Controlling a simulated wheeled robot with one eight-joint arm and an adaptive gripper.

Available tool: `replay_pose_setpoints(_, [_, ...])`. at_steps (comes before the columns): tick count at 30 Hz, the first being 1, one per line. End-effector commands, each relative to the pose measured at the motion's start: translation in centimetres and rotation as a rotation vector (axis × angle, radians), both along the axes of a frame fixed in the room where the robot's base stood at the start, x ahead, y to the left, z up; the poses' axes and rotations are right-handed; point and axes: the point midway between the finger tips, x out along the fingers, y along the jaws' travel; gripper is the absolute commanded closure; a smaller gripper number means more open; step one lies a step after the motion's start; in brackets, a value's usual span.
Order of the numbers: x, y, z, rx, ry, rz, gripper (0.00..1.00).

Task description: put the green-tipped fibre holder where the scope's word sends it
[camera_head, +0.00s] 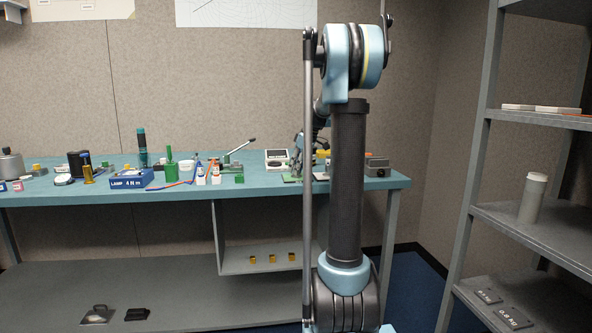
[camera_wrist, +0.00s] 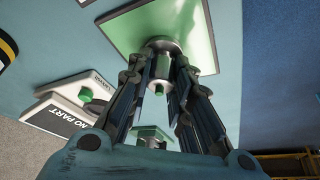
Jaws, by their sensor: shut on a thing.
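My gripper (camera_wrist: 163,52) is shut on a metal cylinder with a green tip, the fibre holder (camera_wrist: 161,68), in the wrist view. The holder is over or on a green pad (camera_wrist: 125,32); I cannot tell if it touches. The scope (camera_wrist: 62,118) is a pale unit whose dark screen reads "NO PART". A green knob-like piece (camera_wrist: 86,95) shows at its edge. In the head view my gripper (camera_head: 297,172) is at the bench's right part, partly behind my arm, and the scope (camera_head: 278,157) stands just left of it. The holder cannot be made out there.
Grey shelving (camera_head: 525,235) stands at far right. Several small yellow pieces lie on the lower shelf.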

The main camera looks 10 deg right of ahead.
Motion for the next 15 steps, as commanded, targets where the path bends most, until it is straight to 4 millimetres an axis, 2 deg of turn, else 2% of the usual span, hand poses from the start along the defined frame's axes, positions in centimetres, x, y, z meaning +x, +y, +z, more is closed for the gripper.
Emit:
replay_pose_setpoints(3, [0.02, 0.03, -0.16, 0.000, 0.000, 0.000, 1.00])
replay_pose_setpoints(4, [0.01, 0.04, -0.17, 0.000, 0.000, 0.000, 0.76])
replay_pose_setpoints(6, [0.02, 0.05, -0.15, 0.000, 0.000, 0.001, 0.60])
replay_pose_setpoints(15, [0.01, 0.11, -0.12, 0.000, 0.000, 0.001, 0.60])
